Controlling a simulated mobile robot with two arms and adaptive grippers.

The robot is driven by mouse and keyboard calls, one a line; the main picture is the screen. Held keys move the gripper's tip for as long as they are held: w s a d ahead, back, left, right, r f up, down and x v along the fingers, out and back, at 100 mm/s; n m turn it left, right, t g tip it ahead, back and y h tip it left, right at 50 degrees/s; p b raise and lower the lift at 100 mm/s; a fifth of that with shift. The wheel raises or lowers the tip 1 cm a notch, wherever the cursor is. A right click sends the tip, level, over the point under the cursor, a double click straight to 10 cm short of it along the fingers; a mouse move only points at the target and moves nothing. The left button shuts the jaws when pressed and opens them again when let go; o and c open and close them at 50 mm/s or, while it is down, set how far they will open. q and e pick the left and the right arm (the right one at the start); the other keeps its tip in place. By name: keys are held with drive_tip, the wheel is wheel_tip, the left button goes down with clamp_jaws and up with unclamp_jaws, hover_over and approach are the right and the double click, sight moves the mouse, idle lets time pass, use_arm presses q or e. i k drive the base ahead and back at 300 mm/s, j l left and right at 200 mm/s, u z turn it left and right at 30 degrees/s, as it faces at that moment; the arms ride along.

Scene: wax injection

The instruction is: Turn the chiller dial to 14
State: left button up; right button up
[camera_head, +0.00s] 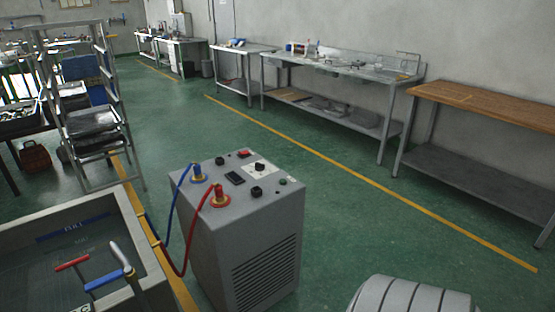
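The chiller is a grey box (222,248) with a louvred front, standing on the floor in the lower middle of the head view. On its top, a black dial (260,167) sits on a white plate. Its setting is too small to read. Another black knob (256,191) is nearer the front, and a small black knob (220,161) is toward the back. Neither gripper is in view, and nothing touches the dial.
Blue (166,215) and red (177,262) hoses arc from the chiller's top toward a grey tank (128,205) at lower left. A metal rack (98,150) stands behind. Metal benches (345,69) and a wood-topped bench (490,104) line the wall.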

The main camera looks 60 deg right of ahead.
sight(258, 166)
drive_tip(key=z, duration=1.45)
drive_tip(key=i+l, duration=0.2)
drive_tip(key=i+u, duration=0.05)
